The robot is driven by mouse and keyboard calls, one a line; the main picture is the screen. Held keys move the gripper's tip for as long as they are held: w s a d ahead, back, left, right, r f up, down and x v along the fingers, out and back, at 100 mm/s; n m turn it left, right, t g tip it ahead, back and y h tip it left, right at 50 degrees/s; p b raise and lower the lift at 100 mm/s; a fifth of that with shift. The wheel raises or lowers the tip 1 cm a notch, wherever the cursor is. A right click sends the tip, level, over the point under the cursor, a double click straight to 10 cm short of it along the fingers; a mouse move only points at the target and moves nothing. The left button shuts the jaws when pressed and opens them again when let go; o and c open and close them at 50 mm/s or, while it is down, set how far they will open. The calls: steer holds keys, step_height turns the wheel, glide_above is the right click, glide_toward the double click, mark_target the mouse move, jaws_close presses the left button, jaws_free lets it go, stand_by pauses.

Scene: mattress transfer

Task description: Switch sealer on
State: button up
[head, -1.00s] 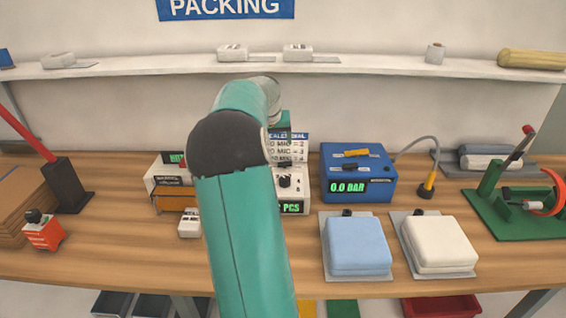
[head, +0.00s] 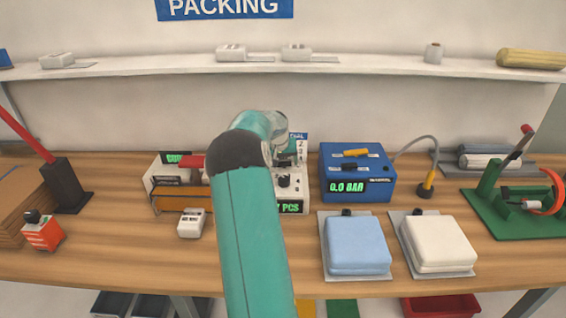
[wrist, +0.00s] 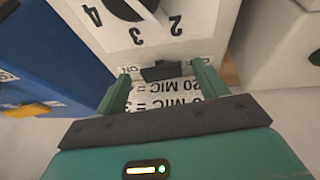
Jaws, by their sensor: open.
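A white box with a numbered dial (head: 285,181), a green display and a seal dial card behind it stands at mid-table, partly hidden by my arm. In the wrist view the white box (wrist: 205,22) shows upside down, with a small black switch (wrist: 160,72) beside OFF and ON labels. My gripper (wrist: 163,79) is open, its two green fingers on either side of the switch and holding nothing. I cannot tell whether the fingers touch the box. The switch's setting is not clear.
A blue box reading 0.0 BAR (head: 357,175) stands close on the right. Another white unit with a green display (head: 165,178) stands on the left. A small white device (head: 191,223) and blue (head: 357,245) and white (head: 438,243) pads lie in front.

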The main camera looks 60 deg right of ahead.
steer(key=shift+d+f, duration=0.1)
steer(key=shift+f, duration=0.2)
